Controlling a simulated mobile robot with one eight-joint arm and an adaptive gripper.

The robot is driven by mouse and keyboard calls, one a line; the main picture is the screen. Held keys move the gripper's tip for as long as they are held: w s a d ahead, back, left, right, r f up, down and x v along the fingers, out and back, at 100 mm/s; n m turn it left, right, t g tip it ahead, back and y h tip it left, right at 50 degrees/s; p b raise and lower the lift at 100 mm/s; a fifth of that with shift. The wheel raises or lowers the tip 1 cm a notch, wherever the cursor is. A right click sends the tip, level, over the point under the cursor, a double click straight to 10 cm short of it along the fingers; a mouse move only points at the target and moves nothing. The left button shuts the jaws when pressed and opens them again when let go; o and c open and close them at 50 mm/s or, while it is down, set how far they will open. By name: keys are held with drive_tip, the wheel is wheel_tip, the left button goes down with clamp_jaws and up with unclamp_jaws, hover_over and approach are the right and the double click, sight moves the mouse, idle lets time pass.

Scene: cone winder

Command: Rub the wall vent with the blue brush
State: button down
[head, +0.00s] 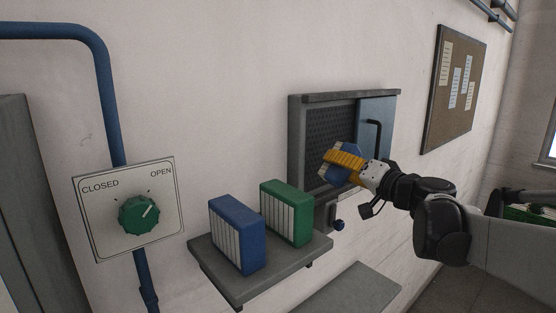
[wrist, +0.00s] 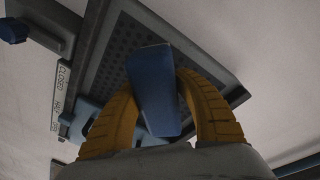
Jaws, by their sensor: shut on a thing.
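The wall vent (head: 328,130) is a dark perforated panel in a grey frame on the wall. A bluish cover with a black handle (head: 375,138) stands over its right part, leaving the perforated part bare. My gripper (head: 344,160) has its yellow fingers shut on a blue block, the blue brush (head: 336,176), in front of the vent's lower part. In the wrist view the brush (wrist: 153,85) sits between both fingers, with the vent's holes (wrist: 120,45) behind it. I cannot tell whether the brush touches the vent. Its bristles are not clearly visible.
A grey shelf (head: 237,290) left of the vent holds a blue box-like item (head: 237,235) and a green one (head: 287,213). A green dial (head: 139,215) marked CLOSED and OPEN is further left. A small blue knob (head: 338,225) sits below the vent.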

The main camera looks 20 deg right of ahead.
sight(346, 179)
drive_tip(key=shift+s, duration=0.1)
drive_tip(key=shift+s+d, duration=0.3)
drive_tip(key=shift+s, duration=0.45)
drive_tip(key=shift+s+d, duration=0.25)
drive_tip(key=shift+s, duration=0.45)
drive_tip(key=shift+w, duration=0.1)
